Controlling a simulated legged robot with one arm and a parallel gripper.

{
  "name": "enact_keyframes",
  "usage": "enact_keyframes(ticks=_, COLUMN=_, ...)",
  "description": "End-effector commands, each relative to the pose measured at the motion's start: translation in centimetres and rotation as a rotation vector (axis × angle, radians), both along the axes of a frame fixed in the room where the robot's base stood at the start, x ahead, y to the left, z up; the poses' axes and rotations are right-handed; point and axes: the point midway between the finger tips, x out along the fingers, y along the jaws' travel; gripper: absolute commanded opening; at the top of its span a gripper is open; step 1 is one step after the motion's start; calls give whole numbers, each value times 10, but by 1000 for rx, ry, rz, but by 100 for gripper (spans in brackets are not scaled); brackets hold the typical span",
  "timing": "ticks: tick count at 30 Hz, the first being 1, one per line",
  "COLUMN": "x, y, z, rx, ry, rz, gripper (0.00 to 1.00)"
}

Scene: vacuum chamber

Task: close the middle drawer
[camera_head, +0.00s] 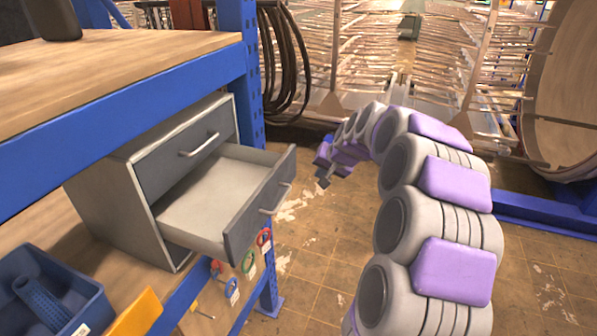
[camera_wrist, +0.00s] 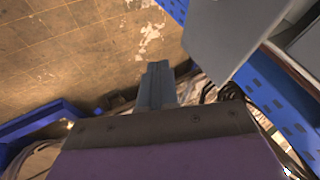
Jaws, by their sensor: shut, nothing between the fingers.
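The grey cabinet (camera_head: 118,208) stands on a shelf under the wooden worktop. Its upper drawer, with a silver handle (camera_head: 199,146), is shut. The drawer below it (camera_head: 208,196) is pulled far out and looks empty; its dark front (camera_head: 259,205) carries a silver handle (camera_head: 276,199). Anything lower is hidden by this drawer. My gripper (camera_head: 323,183) is beyond and to the right of the drawer front, apart from it. In the wrist view my gripper (camera_wrist: 158,68) has its fingers together and empty. A pale grey panel (camera_wrist: 235,35), probably part of the drawer, shows at upper right there.
A blue bin (camera_head: 45,295) and a yellow box (camera_head: 135,314) sit at lower left. A blue post (camera_head: 240,60) rises beside the cabinet. Colored rings (camera_head: 248,262) hang below the drawer. Tiled floor (camera_head: 318,255) is open to the right.

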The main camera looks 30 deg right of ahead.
Motion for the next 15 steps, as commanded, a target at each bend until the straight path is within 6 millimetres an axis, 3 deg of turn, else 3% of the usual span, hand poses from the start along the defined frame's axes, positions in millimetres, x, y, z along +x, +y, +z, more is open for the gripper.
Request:
enact_keyframes(ticks=5, x=12, y=0, z=-15, rx=2, ry=1, rz=-1, gripper=0)
enact_keyframes(ticks=15, x=50, y=-1, z=-68, rx=5, ry=4, rz=1, gripper=0)
